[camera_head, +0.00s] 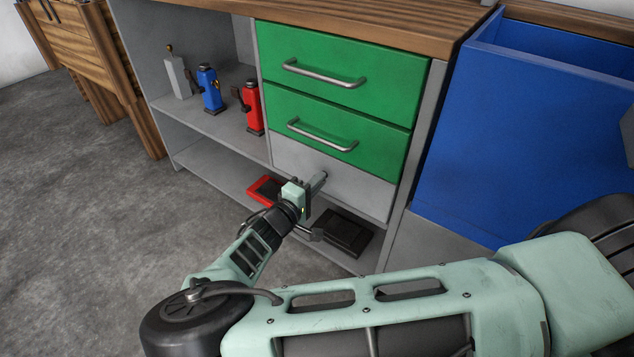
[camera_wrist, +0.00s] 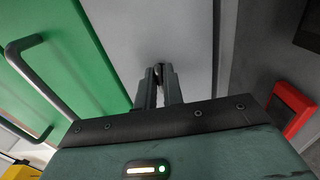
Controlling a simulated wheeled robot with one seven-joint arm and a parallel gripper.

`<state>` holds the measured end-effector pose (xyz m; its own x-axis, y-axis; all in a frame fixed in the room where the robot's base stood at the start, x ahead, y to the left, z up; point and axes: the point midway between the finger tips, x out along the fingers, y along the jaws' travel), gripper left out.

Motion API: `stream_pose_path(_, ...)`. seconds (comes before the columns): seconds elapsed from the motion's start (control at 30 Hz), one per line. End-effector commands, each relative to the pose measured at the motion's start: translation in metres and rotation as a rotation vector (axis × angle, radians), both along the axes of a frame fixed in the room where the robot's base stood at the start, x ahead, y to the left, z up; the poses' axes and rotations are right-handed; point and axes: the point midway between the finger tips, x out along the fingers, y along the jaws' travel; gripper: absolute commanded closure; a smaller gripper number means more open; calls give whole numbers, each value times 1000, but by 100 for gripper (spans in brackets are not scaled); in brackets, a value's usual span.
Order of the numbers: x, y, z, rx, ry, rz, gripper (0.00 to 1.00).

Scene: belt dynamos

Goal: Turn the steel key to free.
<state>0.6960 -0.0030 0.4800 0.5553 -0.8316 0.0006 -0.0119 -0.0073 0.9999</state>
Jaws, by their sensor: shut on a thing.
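The steel key is mostly hidden between my fingertips; a small dark end of it (camera_wrist: 158,69) shows in the wrist view, against the plain grey panel (camera_wrist: 185,45). In the head view this grey panel (camera_head: 350,186) lies below two green drawers. My gripper (camera_head: 319,184) reaches up to the panel's left part, and it also shows in the wrist view (camera_wrist: 158,84). Its fingers are close together, shut on the key. Which way the key is turned cannot be made out.
Green drawers (camera_head: 341,77) with bar handles are just above my gripper. A red thing (camera_head: 263,190) and a black box (camera_head: 346,233) lie on the low shelf. Grey, blue (camera_head: 209,90) and red devices stand on the shelf at left. A blue bin (camera_head: 520,130) is at right.

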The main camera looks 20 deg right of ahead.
Motion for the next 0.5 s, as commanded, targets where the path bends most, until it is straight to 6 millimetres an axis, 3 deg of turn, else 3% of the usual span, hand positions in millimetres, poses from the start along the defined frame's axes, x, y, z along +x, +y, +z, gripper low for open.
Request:
stream_pose_path(0.33, 0, 0, -1, 5, -2, 1, 100)
stream_pose_path(0.37, 0, 0, -1, 5, -2, 1, 83)
stream_pose_path(0.4, 0, 0, -1, 4, -1, 1, 71)
stream_pose_path(0.5, 0, 0, -1, 3, -1, 1, 69)
